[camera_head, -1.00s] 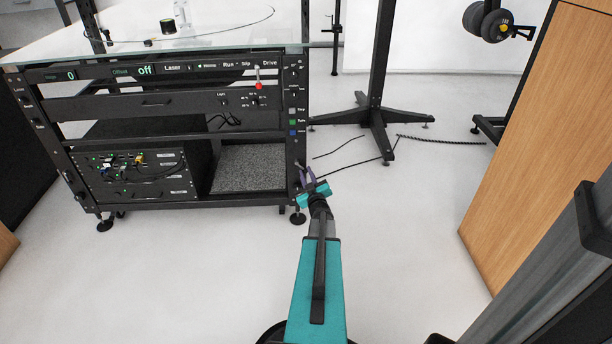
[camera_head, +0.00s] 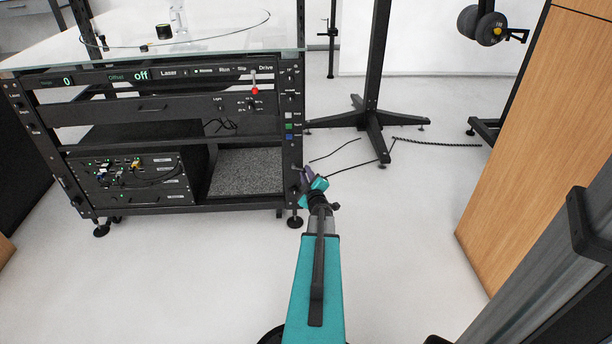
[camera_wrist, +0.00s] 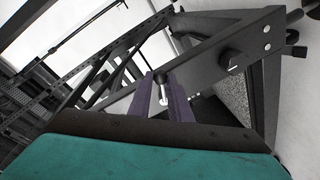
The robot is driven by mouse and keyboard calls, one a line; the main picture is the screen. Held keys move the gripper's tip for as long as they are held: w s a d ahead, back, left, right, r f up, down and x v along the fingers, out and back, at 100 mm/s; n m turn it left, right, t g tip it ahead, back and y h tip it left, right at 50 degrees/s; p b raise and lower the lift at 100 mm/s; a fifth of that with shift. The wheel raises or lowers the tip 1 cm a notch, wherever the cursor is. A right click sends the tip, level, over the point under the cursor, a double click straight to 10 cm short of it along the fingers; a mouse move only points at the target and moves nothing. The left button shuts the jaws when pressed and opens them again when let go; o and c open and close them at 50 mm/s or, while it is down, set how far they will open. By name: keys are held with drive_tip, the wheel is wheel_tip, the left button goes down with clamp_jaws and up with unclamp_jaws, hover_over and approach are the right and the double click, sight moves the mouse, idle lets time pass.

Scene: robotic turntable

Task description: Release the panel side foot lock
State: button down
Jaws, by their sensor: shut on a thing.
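The panel-side post (camera_head: 291,125) of the dark cart carries the foot lock near its lower end in the head view. My gripper (camera_head: 303,173) is at that post, low down, just above the cart's foot. In the wrist view the two purple fingers of my gripper (camera_wrist: 161,84) close around a small pale metal lever (camera_wrist: 163,97), which looks like the foot lock handle. The dark post (camera_wrist: 195,62) runs diagonally just behind the fingers. The lock's mounting is mostly hidden behind the fingers, and I cannot tell whether it is locked.
A black knob (camera_wrist: 230,62) sticks out of the cart frame beside the fingers. A black stand (camera_head: 373,118) with spread feet is behind, with cables (camera_head: 345,170) on the floor. A wooden cabinet (camera_head: 540,140) stands at the right.

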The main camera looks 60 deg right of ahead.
drive_tip(key=c, duration=1.6)
unclamp_jaws()
drive_tip(key=shift+r, duration=0.1)
drive_tip(key=shift+c, duration=0.2)
drive_tip(key=shift+s+a, duration=0.1)
drive_tip(key=p+v, duration=0.3)
drive_tip(key=v, duration=1)
drive_tip(key=shift+s+a, duration=0.15)
drive_tip(key=shift+s, duration=0.05)
